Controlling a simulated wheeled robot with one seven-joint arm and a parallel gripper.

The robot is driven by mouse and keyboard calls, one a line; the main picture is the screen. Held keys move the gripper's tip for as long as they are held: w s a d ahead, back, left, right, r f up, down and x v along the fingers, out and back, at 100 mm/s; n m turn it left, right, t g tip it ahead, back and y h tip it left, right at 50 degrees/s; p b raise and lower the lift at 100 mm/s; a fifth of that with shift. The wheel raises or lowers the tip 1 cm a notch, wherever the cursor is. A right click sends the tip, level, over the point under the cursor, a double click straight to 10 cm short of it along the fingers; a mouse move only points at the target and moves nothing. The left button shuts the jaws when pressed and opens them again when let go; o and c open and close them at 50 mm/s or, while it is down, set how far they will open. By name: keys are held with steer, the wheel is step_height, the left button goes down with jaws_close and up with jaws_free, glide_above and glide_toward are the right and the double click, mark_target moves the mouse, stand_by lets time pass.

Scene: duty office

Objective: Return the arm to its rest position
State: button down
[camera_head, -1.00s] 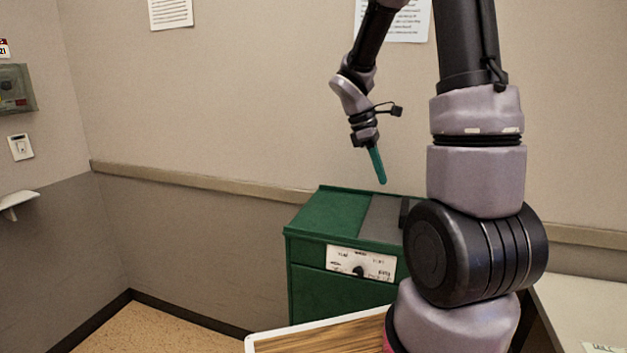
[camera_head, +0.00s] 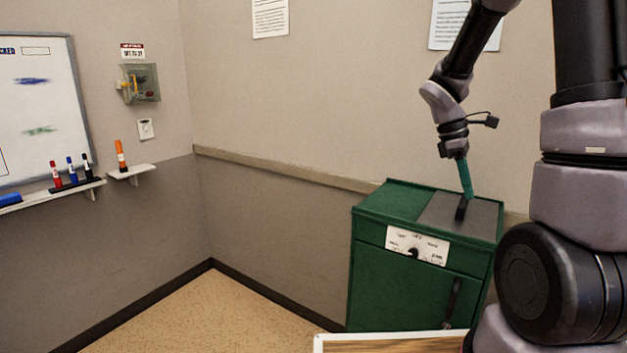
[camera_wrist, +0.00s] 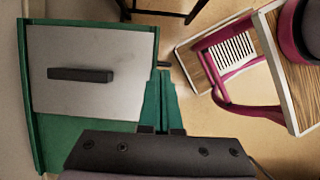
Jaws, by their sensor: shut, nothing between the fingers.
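My gripper (camera_head: 468,194) has teal fingers pressed together and pointing down, with nothing between them. In the head view it overlaps the top of a green cabinet (camera_head: 375,280), by the black handle (camera_head: 461,208) on its grey lid (camera_head: 483,214). In the wrist view the closed fingers (camera_wrist: 160,78) show at the right edge of the cabinet top, apart from the lid handle (camera_wrist: 80,75). The arm is bent, with the forearm reaching down from the top of the head view. The upper part of the arm is cut off by the frame.
A wood-topped surface with a white rim (camera_head: 330,344) stands in front of the cabinet. A wooden piece with a magenta frame (camera_wrist: 222,90) is right of the fingers in the wrist view. Wall shelves hold markers (camera_head: 120,155) at left. Open floor (camera_head: 225,310) lies left of the cabinet.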

steer(key=s+a+r+m+t+y, duration=0.2)
steer(key=s+a+r+m+t, duration=0.2)
steer(key=r, duration=0.5)
steer(key=s+a+r+m+t+y, duration=0.3)
steer(key=s+a+r+m+t, duration=0.2)
steer(key=s+a+r+m, duration=0.2)
steer(key=shift+s+r+m+t+y, duration=0.3)
steer(key=shift+s+r+m, duration=0.8)
steer(key=shift+m, duration=1)
steer(key=shift+s+a+f, duration=0.1)
steer(key=shift+f, duration=0.05)
